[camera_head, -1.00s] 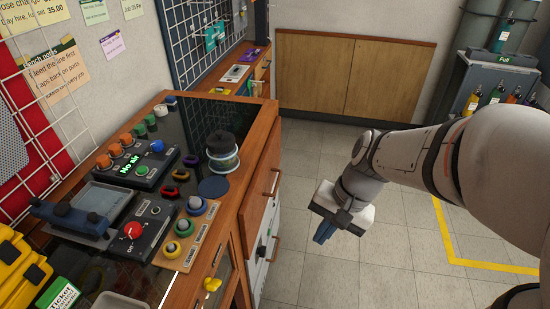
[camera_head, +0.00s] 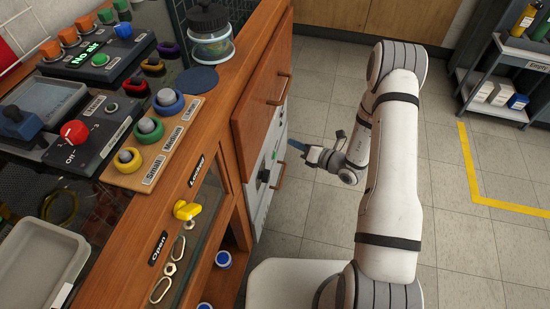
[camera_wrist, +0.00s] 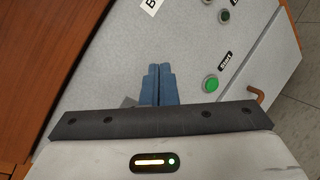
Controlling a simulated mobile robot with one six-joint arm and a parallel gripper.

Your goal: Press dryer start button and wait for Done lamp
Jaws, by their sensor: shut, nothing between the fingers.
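The grey dryer panel (camera_head: 257,205) is set in the side of the wooden bench. In the wrist view the panel (camera_wrist: 110,65) carries a round green button (camera_wrist: 210,84) with a label reading "Start". A dark green round fitting (camera_wrist: 224,17), possibly the lamp, sits above it and looks unlit; its label is cut off. My gripper (camera_head: 291,142) is beside the panel, its blue fingers pointing toward it. In the wrist view the fingers (camera_wrist: 158,70) are shut together and empty, left of the green button. I cannot tell whether they touch the panel.
A yellow knob (camera_head: 186,210) sits between the Locked and Open labels on the bench front. The benchtop holds a jar (camera_head: 211,47) and control boxes. Tiled floor to the right is free, with a shelf cart (camera_head: 505,85) beyond.

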